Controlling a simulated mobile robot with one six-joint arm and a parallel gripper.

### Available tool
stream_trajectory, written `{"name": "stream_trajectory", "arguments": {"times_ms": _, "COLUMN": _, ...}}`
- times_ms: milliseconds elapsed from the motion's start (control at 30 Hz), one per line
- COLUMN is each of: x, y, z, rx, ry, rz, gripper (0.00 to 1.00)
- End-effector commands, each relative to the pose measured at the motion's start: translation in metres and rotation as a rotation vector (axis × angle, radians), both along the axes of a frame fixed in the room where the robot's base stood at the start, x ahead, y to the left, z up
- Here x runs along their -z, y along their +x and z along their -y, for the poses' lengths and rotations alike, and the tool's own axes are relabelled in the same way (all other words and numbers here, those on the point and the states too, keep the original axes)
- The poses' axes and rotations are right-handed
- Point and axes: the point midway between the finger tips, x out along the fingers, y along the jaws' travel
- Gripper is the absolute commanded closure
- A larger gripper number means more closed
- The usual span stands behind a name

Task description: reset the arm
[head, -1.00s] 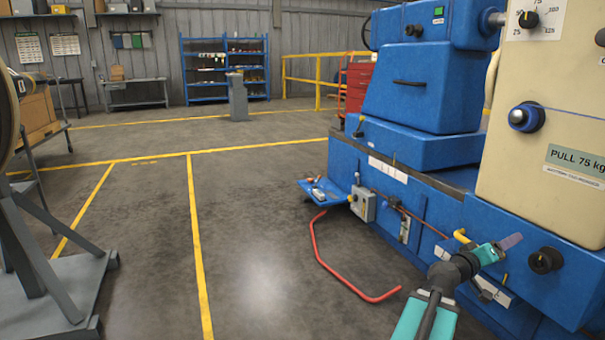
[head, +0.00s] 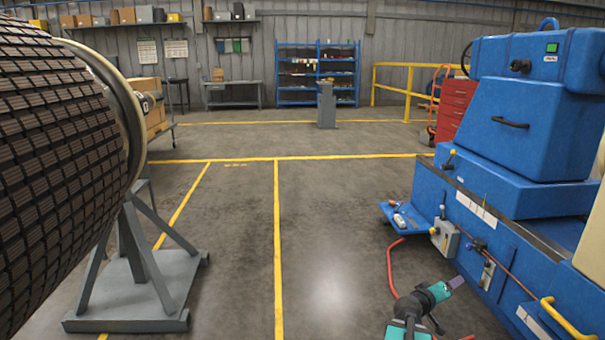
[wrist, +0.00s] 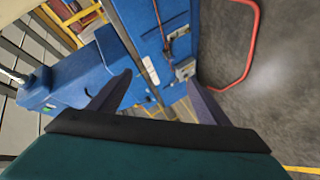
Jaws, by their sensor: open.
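My arm, teal and black, reaches into the lower right of the head view. My gripper (head: 457,283) is at its end, in front of the blue machine (head: 530,150). In the wrist view my gripper (wrist: 158,90) shows two dark fingers spread wide, with nothing between them. Beyond the fingers the wrist view shows the blue machine's side (wrist: 150,25) and the floor. The gripper looks apart from the machine in both views.
A large dark segmented rotor (head: 60,170) on a grey stand (head: 135,290) fills the left. A bent red rail (head: 391,265) is on the floor near the arm. A blue shelf (head: 300,72) and yellow railing (head: 409,92) are at the back. Open floor lies in the middle.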

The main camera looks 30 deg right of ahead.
Motion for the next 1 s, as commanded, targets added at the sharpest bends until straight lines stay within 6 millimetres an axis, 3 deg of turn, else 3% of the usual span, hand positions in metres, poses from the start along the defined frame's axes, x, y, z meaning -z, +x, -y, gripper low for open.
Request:
{"name": "stream_trajectory", "arguments": {"times_ms": 33, "x": -0.003, "y": 0.017, "z": -0.012, "rx": -0.024, "ry": 0.02, "rz": -0.001, "gripper": 0.3}}
{"name": "stream_trajectory", "arguments": {"times_ms": 200, "x": 0.012, "y": 0.062, "z": -0.053, "rx": -0.086, "ry": 0.088, "rz": -0.007, "gripper": 0.3}}
{"name": "stream_trajectory", "arguments": {"times_ms": 500, "x": 0.04, "y": 0.124, "z": -0.137, "rx": -0.181, "ry": 0.217, "rz": -0.038, "gripper": 0.3}}
{"name": "stream_trajectory", "arguments": {"times_ms": 733, "x": 0.063, "y": 0.154, "z": -0.21, "rx": -0.241, "ry": 0.324, "rz": -0.08, "gripper": 0.3}}
{"name": "stream_trajectory", "arguments": {"times_ms": 1000, "x": 0.09, "y": 0.168, "z": -0.301, "rx": -0.296, "ry": 0.455, "rz": -0.155, "gripper": 0.3}}
